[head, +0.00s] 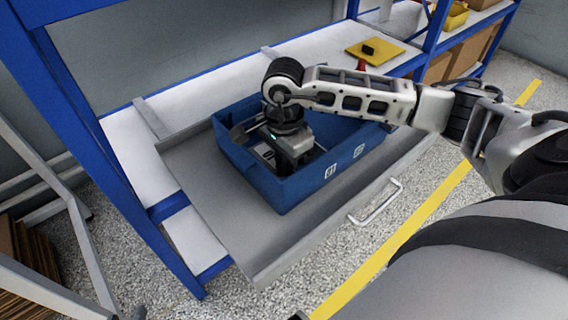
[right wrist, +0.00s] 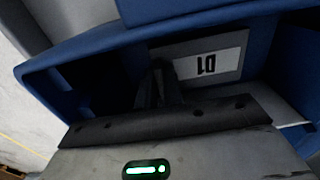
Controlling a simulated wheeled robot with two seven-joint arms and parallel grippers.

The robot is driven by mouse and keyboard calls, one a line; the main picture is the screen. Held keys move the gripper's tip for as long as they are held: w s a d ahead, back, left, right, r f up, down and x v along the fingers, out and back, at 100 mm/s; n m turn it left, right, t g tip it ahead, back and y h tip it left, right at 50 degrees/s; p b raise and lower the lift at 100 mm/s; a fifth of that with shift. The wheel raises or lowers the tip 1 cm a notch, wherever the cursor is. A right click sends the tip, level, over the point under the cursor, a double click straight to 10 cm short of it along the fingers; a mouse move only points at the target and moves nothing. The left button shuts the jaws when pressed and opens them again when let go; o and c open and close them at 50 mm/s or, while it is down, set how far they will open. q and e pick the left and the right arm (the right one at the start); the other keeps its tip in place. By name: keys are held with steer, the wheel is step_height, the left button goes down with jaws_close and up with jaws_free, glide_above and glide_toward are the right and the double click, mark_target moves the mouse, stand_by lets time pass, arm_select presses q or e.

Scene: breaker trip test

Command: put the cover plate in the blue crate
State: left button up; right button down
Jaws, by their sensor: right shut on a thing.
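The blue crate (head: 305,190) stands in a pulled-out grey drawer, with small white labels on its front wall. My right arm comes in from the right, and my right gripper (head: 272,157) points down inside the crate, below its rim. In the right wrist view, the dark fingers (right wrist: 160,85) are shut on a grey plate with a white, upside-down "D1" label, which looks like the cover plate (right wrist: 215,65). The blue crate walls (right wrist: 205,13) surround it. Whether the plate touches the crate floor is hidden by the gripper. My left gripper is not in view.
The grey drawer (head: 225,222) has a white handle (head: 376,203) at its front. A blue-framed bench with a white top (head: 230,82) stands behind. A yellow board (head: 385,55) with a black item lies on it. Cardboard boxes (head: 470,62) sit on shelves at the right.

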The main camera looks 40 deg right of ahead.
arm_select(q)
steer(key=shift+f, duration=0.1)
arm_select(e)
steer(key=shift+f, duration=0.25)
arm_select(q)
steer(key=shift+f, duration=0.15)
arm_select(e)
steer(key=shift+f, duration=0.15)
steer(key=c, duration=1.5)
jaws_free()
steer(key=shift+c, duration=0.2)
arm_select(q)
steer(key=shift+w+d, duration=0.1)
steer(key=shift+w, duration=0.1)
